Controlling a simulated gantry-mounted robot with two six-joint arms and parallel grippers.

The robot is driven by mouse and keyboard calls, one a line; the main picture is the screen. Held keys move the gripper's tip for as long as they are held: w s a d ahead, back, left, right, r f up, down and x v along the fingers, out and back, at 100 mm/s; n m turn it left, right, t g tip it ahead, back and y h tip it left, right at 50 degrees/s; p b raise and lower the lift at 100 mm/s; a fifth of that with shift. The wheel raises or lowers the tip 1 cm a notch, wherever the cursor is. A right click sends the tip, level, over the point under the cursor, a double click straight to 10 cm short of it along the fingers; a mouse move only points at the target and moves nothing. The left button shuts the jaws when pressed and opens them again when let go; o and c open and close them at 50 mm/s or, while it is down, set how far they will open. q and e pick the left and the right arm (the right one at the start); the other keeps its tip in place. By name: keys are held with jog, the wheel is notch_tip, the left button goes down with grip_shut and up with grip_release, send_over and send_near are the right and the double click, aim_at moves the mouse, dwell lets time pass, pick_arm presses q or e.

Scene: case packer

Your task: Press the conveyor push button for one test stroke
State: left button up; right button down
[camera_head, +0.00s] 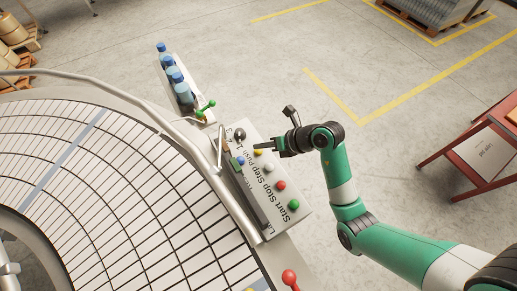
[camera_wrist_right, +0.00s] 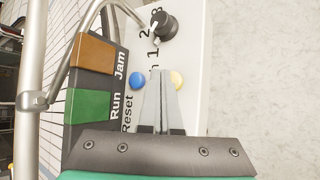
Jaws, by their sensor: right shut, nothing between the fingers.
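The conveyor control panel (camera_head: 250,180) is a light box beside the conveyor. Along its right side are a yellow button (camera_head: 258,153), a white one (camera_head: 268,168), a red one (camera_head: 281,186) and a green one (camera_head: 294,205). Printed labels include Start, Stop and Step; the word by the yellow button is partly hidden. My right gripper (camera_head: 257,146) is shut and empty, its tips over the panel close to the yellow button. In the right wrist view the fingertips (camera_wrist_right: 158,75) lie between a blue button (camera_wrist_right: 137,82) and the yellow one (camera_wrist_right: 177,79). Contact cannot be told.
A black selector knob (camera_wrist_right: 163,25) stands beyond the fingertips. Green Run (camera_wrist_right: 88,105) and orange Jam (camera_wrist_right: 94,53) lamps sit left. A curved conveyor (camera_head: 110,170) and metal rail border the panel. Blue-capped bottles (camera_head: 175,78) stand behind; a red-framed stand (camera_head: 485,150) is right.

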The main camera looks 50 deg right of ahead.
jog(key=shift+f, duration=0.1)
jog(key=shift+f, duration=0.3)
